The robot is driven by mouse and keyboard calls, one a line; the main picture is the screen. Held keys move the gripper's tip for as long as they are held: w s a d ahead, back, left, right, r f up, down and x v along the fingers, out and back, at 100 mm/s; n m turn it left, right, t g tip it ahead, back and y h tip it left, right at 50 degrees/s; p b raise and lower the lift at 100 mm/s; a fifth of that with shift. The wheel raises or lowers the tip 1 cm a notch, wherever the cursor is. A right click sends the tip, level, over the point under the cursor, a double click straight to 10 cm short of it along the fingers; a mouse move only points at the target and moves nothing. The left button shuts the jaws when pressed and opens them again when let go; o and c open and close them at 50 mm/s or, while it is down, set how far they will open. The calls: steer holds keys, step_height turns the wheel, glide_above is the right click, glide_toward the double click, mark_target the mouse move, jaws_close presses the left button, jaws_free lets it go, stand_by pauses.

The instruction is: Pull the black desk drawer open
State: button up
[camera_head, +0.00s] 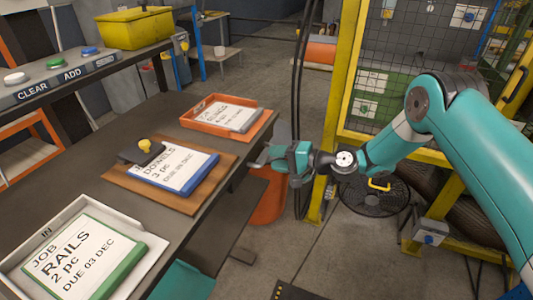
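The dark desk (222,145) runs from the lower left toward the back. A black front (218,222) under its right edge looks like the drawer; its handle cannot be made out, and it seems closed. My gripper (258,162) is at the desk's right edge, near the far end of this front, pointing left. Its fingertips overlap the desk edge in the picture. Whether they touch the drawer, or are apart or together, cannot be told at this size.
On the desk are a white IN tray (158,247), a brown board (116,173) with a blue-edged job card (203,178), and an orange tray (269,124). An orange bin (268,203) stands below my gripper. A yellow-framed cage (346,70) and a black fan (378,198) stand right.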

mark_target(266, 157)
steer(key=shift+x, duration=1.9)
jaws_close()
